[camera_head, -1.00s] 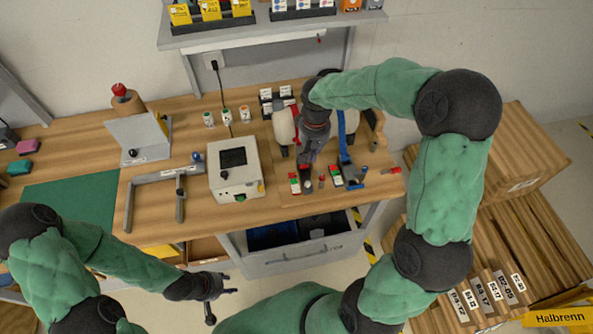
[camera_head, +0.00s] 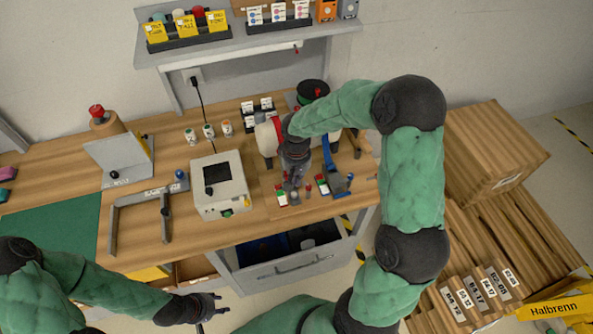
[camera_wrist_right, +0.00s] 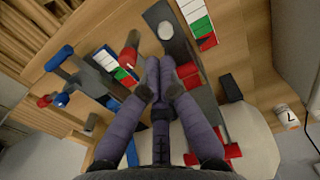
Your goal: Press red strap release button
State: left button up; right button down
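The red strap (camera_head: 277,128) runs over a pale rounded body on the bench and shows partly in the right wrist view (camera_wrist_right: 222,153). A red-capped post (camera_head: 308,188) stands in front of it, beside a green, white and red block (camera_head: 281,194). I cannot tell which is the strap release. My right gripper (camera_wrist_right: 159,65) points down over the fixture, fingertips together and empty. Contact is unclear. My left gripper (camera_head: 217,303) is open and empty in front of the bench.
A blue strap (camera_head: 328,155) and blue lever (camera_head: 337,183) stand right of my right gripper. A white control box (camera_head: 220,185) and a grey frame (camera_head: 146,196) stand to the left. An open drawer (camera_head: 285,272) juts out below.

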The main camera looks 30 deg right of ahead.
aim_at(296, 193)
notch_tip(296, 193, down, 6)
jog(key=shift+r, duration=0.15)
jog(key=shift+b, duration=0.35)
